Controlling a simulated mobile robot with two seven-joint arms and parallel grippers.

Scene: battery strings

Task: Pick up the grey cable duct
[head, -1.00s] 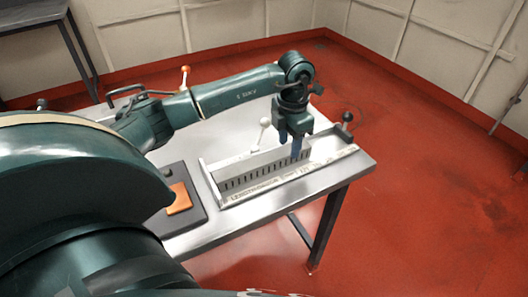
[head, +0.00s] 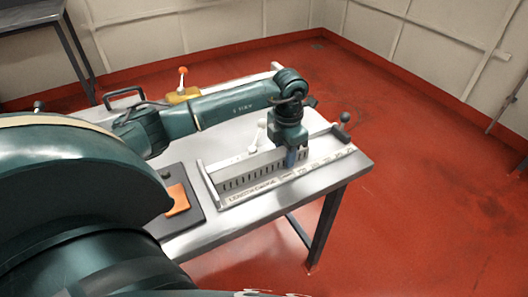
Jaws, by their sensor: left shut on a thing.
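The grey cable duct (head: 255,179) is a long piece with a slotted side. It lies in a long measuring fixture (head: 233,198) with a printed length scale on its front strip. My left gripper (head: 290,158) points down over the right part of the duct and is shut on it. One blue finger shows at the front of the duct; the other finger is hidden. The duct appears to be still down in the fixture. My right gripper is not in view.
The fixture has an end plate at its left and black-knobbed hardware (head: 344,117) at its right. A dark tray (head: 193,214) with an orange block (head: 178,200) lies left of it. A yellow thing with an orange knob (head: 183,95) stands behind my arm.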

